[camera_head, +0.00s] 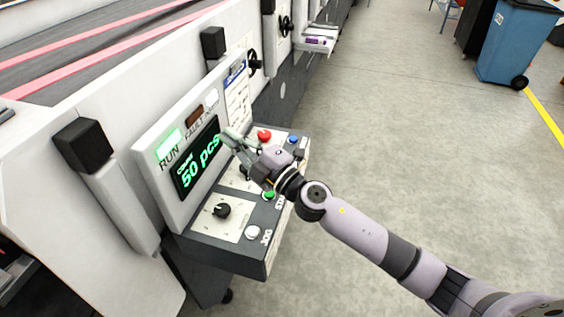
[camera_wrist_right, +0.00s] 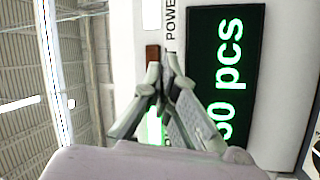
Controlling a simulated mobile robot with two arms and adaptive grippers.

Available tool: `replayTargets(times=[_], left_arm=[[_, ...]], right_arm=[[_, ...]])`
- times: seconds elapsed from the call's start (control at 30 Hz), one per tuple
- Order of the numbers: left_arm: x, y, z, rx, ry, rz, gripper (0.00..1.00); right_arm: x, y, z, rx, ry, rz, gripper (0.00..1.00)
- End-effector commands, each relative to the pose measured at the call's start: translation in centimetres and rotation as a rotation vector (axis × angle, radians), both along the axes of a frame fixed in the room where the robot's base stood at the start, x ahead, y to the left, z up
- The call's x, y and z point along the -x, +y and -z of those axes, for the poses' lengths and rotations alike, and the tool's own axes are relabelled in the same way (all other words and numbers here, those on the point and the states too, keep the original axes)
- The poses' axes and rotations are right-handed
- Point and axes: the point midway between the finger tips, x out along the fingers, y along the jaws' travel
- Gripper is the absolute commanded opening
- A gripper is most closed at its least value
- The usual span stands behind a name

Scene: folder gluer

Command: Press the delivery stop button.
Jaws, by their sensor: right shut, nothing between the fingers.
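The control panel (camera_head: 215,245) has a red button (camera_head: 264,135), a blue button (camera_head: 294,139), a green button (camera_head: 268,195) and a white button (camera_head: 252,232) marked JOG. The label beside the green one begins "STA". I cannot read which button is the delivery stop. My right gripper (camera_head: 230,138) is shut and empty, above the panel by the display and left of the red button. In the right wrist view its fingertips (camera_wrist_right: 163,65) meet in front of the display face. The gripper and wrist hide part of the panel's middle. My left gripper is not in view.
The upright display (camera_head: 198,158) reads "50 pcs", with its RUN lamp (camera_head: 168,143) lit green. A black knob (camera_head: 221,210) stands on the panel. Black blocks stick out of the machine's side. A blue bin (camera_head: 515,45) stands far right. The grey floor between is clear.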

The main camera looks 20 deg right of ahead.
Motion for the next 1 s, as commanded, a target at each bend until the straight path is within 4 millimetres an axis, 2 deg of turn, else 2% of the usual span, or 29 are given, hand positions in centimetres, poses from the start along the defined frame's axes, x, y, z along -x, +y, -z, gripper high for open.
replayTargets(times=[0.03,0.13,0.2,0.27,0.37,0.5,0.6,0.7,0.83,1.0], left_arm=[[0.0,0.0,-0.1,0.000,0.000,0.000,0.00],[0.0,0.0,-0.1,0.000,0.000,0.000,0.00],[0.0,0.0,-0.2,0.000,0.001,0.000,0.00],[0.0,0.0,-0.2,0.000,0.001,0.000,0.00],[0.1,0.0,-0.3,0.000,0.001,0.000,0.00],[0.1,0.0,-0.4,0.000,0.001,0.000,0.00],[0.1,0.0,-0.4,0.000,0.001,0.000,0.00],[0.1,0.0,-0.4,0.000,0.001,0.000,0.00],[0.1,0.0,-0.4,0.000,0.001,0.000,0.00],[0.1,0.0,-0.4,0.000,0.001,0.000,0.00]], right_arm=[[-0.4,1.1,-0.8,0.107,-0.057,-0.068,0.00],[-0.7,2.8,-0.5,0.325,-0.126,-0.194,0.00],[-1.1,2.9,0.5,0.493,-0.148,-0.266,0.00],[-1.9,2.2,1.5,0.641,-0.148,-0.310,0.00],[-3.6,-0.7,3.4,0.898,-0.112,-0.351,0.00],[-5.9,-6.4,5.0,1.177,-0.013,-0.344,0.00],[-6.9,-9.8,5.3,1.300,0.051,-0.320,0.00],[-7.6,-12.3,5.3,1.377,0.100,-0.298,0.00],[-8.0,-14.1,5.2,1.427,0.135,-0.277,0.00],[-8.1,-14.6,5.2,1.441,0.146,-0.272,0.00]])
